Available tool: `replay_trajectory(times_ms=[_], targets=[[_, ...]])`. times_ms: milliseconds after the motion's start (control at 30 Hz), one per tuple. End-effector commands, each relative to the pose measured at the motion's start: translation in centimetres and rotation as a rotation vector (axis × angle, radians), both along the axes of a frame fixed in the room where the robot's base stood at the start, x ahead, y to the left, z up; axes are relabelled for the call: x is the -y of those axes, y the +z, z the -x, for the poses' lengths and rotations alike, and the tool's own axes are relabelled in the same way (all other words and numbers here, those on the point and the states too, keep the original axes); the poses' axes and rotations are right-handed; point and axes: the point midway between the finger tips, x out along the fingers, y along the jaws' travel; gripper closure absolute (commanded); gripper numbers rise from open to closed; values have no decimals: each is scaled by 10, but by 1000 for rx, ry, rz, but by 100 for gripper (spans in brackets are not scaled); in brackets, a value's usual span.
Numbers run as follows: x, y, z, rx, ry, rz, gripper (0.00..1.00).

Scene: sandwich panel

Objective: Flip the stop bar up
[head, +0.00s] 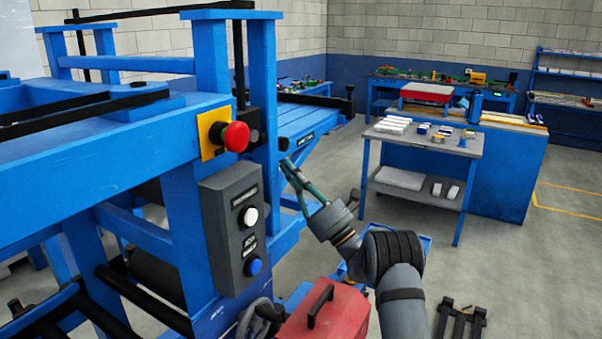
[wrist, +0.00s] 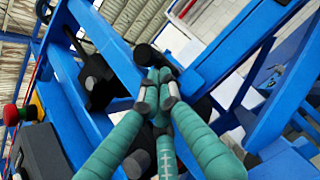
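I cannot tell for sure which part is the stop bar. A long black bar (head: 160,13) runs across the top of the blue machine frame, with a black upright (head: 240,65) at its right end. A short black round end (head: 283,143) sticks out at the blue post, and a similar black end (wrist: 147,57) shows in the wrist view. My gripper (head: 287,165) has teal fingers pointing up and left at the post, just below that black end. In the wrist view, the fingertips of my gripper (wrist: 158,85) are together, close to the black end; I see nothing between them. Contact is unclear.
A red emergency button (head: 236,136) and a grey control box (head: 236,230) with white and blue buttons sit left of my gripper. A red toolbox (head: 325,315) is below.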

Motion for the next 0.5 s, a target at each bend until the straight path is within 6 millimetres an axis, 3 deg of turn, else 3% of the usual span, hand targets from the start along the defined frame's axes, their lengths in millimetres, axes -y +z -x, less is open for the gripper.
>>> replay_trajectory(times_ms=[100,500], targets=[[-7,8,-4,0,1,0,100],[-9,8,-6,-1,1,0,100]])
